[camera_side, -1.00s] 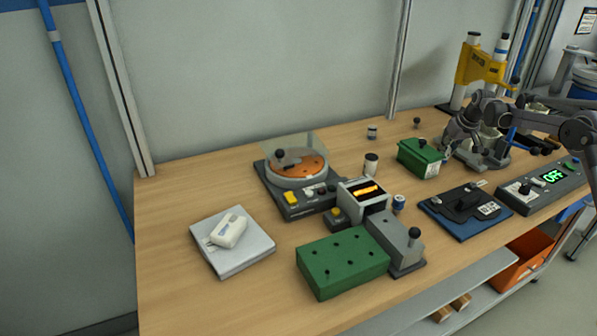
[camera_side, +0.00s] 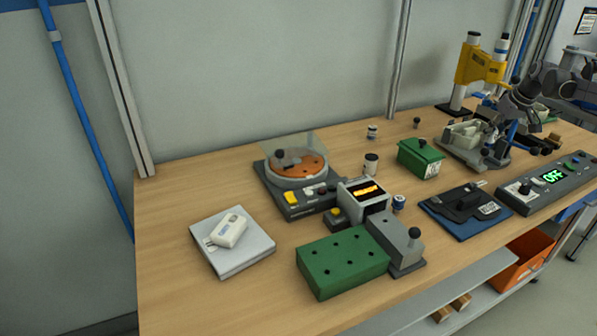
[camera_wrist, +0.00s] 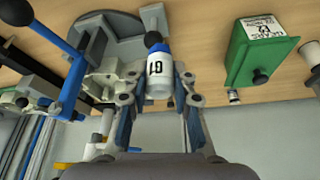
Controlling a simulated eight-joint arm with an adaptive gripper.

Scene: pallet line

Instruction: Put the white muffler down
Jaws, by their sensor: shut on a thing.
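A white cylindrical piece with dark markings and a blue end, which I take as the white muffler (camera_wrist: 160,80), sits between the fingers of my gripper (camera_wrist: 160,72) in the wrist view. A dark round knob shows at its far end. My gripper is shut on it. In the side view my gripper (camera_side: 494,138) is at the right, close above a grey fixture. The muffler cannot be made out clearly there, because my fingers and the fixture crowd it.
The grey fixture with a blue lever (camera_wrist: 68,30) lies beside my gripper. A green labelled box (camera_side: 420,158) stands left of it. A yellow stand (camera_side: 480,67) rises behind, and a control panel (camera_side: 541,187) lies in front. A grey plate (camera_side: 240,262) bears a white device. Table at front left is clear.

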